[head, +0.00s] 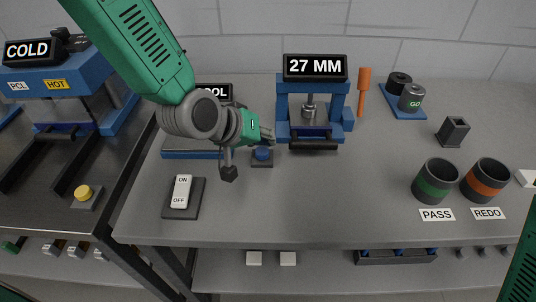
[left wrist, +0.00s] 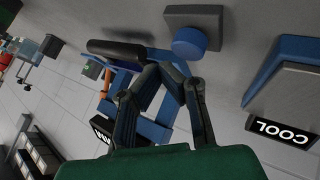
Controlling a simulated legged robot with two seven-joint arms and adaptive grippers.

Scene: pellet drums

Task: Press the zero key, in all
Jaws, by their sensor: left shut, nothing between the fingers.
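A blue round key (head: 262,153) on a small dark base stands on the bench in front of the 27 MM press (head: 312,107). No zero mark can be read on it. It also shows in the left wrist view (left wrist: 190,42), ahead of the fingers and apart from them there. My left gripper (head: 268,138) is shut and empty, just behind and above the key in the head view; its fingertips also show in the left wrist view (left wrist: 172,72). Whether it touches the key cannot be told from the head view. My right gripper is not in view.
A white ON/OFF switch (head: 181,191) lies front left. The COOL unit (left wrist: 285,80) is close beside the key. PASS cup (head: 435,181), REDO cup (head: 487,183), a dark holder (head: 453,131) and GO weight (head: 411,97) stand right. The front middle of the bench is clear.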

